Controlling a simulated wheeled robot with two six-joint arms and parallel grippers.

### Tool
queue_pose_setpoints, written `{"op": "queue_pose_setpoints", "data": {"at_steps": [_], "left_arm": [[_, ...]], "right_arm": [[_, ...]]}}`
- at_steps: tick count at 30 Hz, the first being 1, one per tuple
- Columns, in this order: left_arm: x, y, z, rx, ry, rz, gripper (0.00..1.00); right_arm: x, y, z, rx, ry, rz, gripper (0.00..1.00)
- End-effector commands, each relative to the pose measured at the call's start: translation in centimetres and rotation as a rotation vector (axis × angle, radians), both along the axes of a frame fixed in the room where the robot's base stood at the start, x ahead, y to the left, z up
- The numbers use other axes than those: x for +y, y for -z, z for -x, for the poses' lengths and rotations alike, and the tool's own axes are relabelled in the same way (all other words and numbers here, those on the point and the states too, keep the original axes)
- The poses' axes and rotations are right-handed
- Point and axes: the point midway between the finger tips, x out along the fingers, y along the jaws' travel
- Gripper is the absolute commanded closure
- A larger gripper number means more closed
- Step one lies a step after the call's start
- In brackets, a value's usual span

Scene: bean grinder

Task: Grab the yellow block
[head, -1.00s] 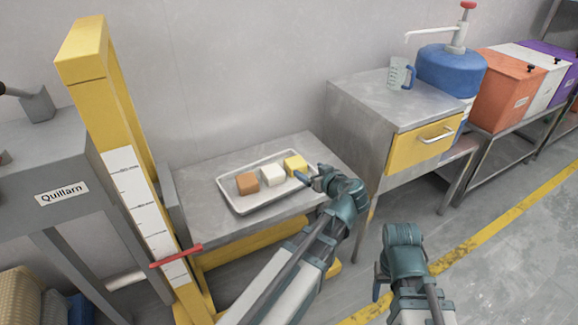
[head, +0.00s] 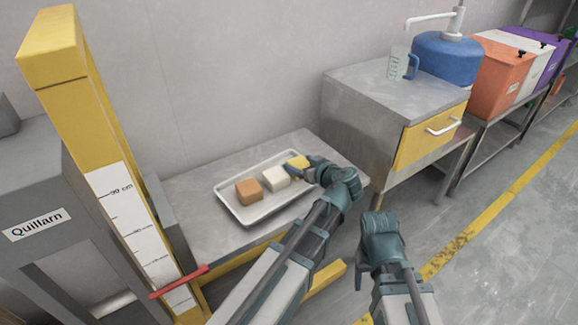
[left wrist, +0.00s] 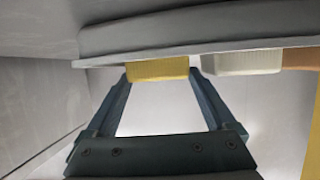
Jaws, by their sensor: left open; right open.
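The yellow block (head: 297,161) sits at the right end of a metal tray (head: 222,200), partly hidden by my left gripper. My left gripper (head: 312,170) is open at the block. In the left wrist view the yellow block (left wrist: 157,69) shows between the tips of the open left gripper (left wrist: 160,78), one finger to each side; contact cannot be made out. A white block (head: 275,178) and a brown block (head: 249,191) stand in a row to its left. My right gripper (head: 360,275) is away from the tray, over the floor, its fingers mostly hidden.
The tray lies on a low grey table (head: 200,178). A yellow measuring post (head: 65,60) stands to the left. A grey cabinet (head: 360,120) with a yellow drawer (head: 425,138) stands to the right, with a measuring jug (head: 399,65) on top. Floor at right is open.

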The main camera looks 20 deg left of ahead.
Motion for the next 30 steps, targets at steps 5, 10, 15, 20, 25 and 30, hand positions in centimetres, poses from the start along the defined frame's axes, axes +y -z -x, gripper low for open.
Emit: {"op": "queue_pose_setpoints", "data": {"at_steps": [5,10,15,20,25,30], "left_arm": [[-0.17,0.08,-0.05,0.0,0.001,0.0,0.11],[-0.14,0.08,-0.05,0.0,0.0,0.0,0.29],[-0.12,0.08,-0.05,0.0,0.0,0.0,0.6],[-0.11,0.07,-0.05,-0.001,0.0,-0.001,0.85],[-0.11,0.06,-0.05,-0.001,0.0,-0.001,0.85],[-0.1,-0.38,-0.06,-0.001,0.0,-0.001,0.85]], "right_arm": [[-0.02,0.09,0.03,0.0,0.0,0.0,0.4],[-0.02,0.08,0.03,0.0,0.0,0.0,0.4],[-0.02,0.09,0.02,0.0,0.0,0.0,0.4],[-0.02,0.08,0.02,0.0,0.0,0.0,0.4],[-0.01,0.07,0.02,0.0,0.0,0.0,0.4],[-0.02,-0.37,0.02,0.0,0.001,0.0,0.4]]}}
